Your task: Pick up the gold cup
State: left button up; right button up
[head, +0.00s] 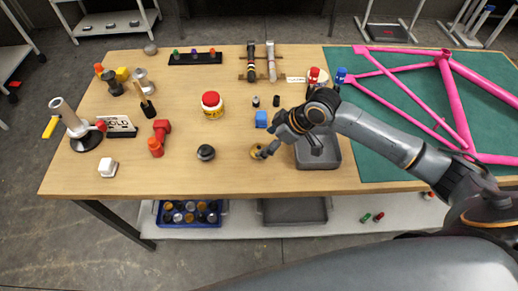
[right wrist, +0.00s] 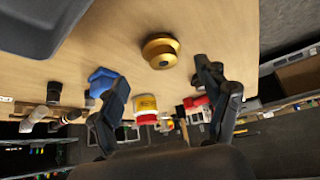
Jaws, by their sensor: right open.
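The gold cup (head: 256,151) is a small round brass-coloured piece on the wooden table, just left of my right gripper (head: 291,146) in the head view. In the right wrist view the gold cup (right wrist: 160,52) shows a wide rim and a darker hollow centre. It stands beyond the fingertips, between the lines of the two fingers. My right gripper (right wrist: 163,78) is open and empty, with its fingers spread wide. In the head view a finger partly overlaps the cup's right side. My left gripper is not in view.
A grey tray (head: 318,184) lies under and beside my right gripper. A pink frame (head: 460,105) lies on the green mat (head: 400,150).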

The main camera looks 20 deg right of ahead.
aim_at(259, 148)
jog(key=shift+s+p+x, duration=0.1)
jog(key=shift+p+x, duration=0.2)
jog(key=shift+x, duration=0.9)
jog(key=shift+s+p+x, duration=0.15)
jog(key=shift+p+x, duration=0.15)
jog(key=shift+x, duration=0.9)
jog(key=c, duration=1.3)
